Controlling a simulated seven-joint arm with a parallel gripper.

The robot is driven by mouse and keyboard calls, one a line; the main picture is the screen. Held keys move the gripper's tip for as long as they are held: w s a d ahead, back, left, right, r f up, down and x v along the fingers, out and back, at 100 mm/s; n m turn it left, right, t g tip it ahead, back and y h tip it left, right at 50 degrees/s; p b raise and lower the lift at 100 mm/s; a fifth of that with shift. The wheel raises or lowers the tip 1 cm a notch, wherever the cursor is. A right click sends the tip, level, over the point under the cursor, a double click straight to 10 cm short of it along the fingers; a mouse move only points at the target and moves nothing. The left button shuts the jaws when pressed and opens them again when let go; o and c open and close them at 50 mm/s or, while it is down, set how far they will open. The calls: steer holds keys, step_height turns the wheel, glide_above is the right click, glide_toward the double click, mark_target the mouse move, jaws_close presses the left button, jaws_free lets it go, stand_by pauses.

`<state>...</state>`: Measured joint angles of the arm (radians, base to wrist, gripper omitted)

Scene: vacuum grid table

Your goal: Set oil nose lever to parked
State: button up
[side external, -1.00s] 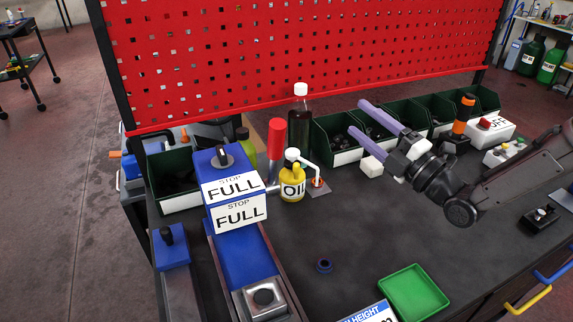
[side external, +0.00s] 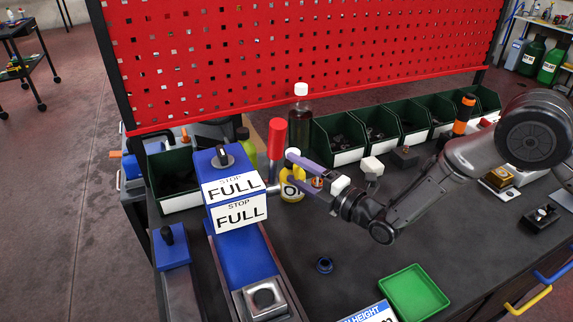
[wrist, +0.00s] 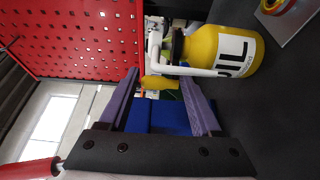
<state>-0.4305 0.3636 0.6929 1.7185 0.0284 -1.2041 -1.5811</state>
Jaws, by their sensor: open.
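The yellow oil can (side external: 291,192) with its OIL label stands on the dark table right of the blue STOP FULL box; my fingers hide its top and part of its label. In the wrist view the can (wrist: 228,50) lies sideways at upper right. Its white nose (wrist: 188,71) runs left and bends at an elbow near the fingertips. A yellow piece (wrist: 160,82) shows between the fingers; I cannot tell whether it belongs to the can. My gripper (side external: 287,167) is open at the can's upper part. In the wrist view its purple fingers (wrist: 160,78) are spread apart.
The blue box (side external: 233,186) with a black knob stands close left of the can. A red cylinder (side external: 276,142) and a dark bottle (side external: 301,120) stand behind. Green bins (side external: 345,137) line the back. A green tray (side external: 414,291) lies in front; the table between is mostly clear.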

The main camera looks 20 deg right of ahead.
steer(key=shift+x, duration=1.75)
jaws_close()
